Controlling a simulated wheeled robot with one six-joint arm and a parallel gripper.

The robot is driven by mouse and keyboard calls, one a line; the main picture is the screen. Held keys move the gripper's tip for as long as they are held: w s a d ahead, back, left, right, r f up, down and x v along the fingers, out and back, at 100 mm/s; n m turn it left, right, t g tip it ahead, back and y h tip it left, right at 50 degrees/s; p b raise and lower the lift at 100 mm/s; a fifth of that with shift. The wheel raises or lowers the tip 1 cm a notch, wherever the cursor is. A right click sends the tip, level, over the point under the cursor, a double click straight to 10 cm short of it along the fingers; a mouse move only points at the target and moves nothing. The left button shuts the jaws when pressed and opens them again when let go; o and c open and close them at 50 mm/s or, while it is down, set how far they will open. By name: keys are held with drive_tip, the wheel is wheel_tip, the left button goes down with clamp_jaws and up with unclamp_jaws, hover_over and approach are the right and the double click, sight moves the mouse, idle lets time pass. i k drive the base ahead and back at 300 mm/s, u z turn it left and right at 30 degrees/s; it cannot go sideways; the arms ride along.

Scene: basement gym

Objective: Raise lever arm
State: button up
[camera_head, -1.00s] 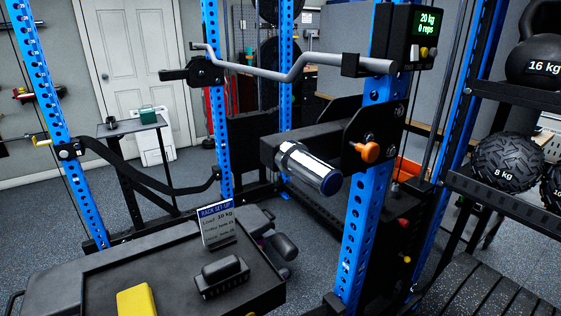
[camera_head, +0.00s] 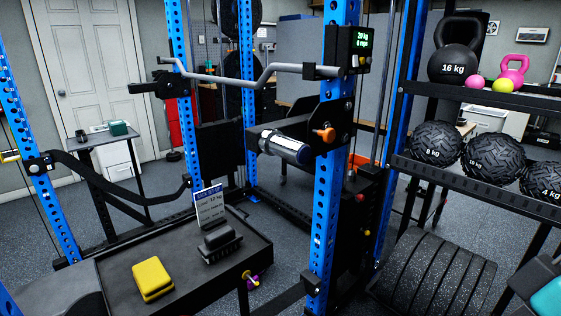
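A black arm with a chrome sleeve and dark blue end cap (camera_head: 285,147) juts from a black bracket (camera_head: 328,125) on the right blue upright (camera_head: 325,200); it looks like the lever arm, though I cannot be sure. An orange knob (camera_head: 324,134) sits on the bracket. A bent silver bar (camera_head: 230,80) runs above it, from a black clamp (camera_head: 172,84) with a dark grip on the left upright to the right upright. A small display (camera_head: 361,40) on the rack shows green text, seemingly 20 kg and 0 reps. My gripper is not in view.
A black tray table (camera_head: 120,290) stands in front, with a yellow block (camera_head: 152,278), a black block (camera_head: 220,245) and a sign (camera_head: 209,206). A black strap (camera_head: 110,185) spans the left uprights. A weight rack (camera_head: 490,180) with balls and kettlebells stands right.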

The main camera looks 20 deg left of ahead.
sight(280, 138)
drive_tip(key=u, duration=0.05)
drive_tip(key=i, duration=1.2)
drive_tip(key=u, duration=0.75)
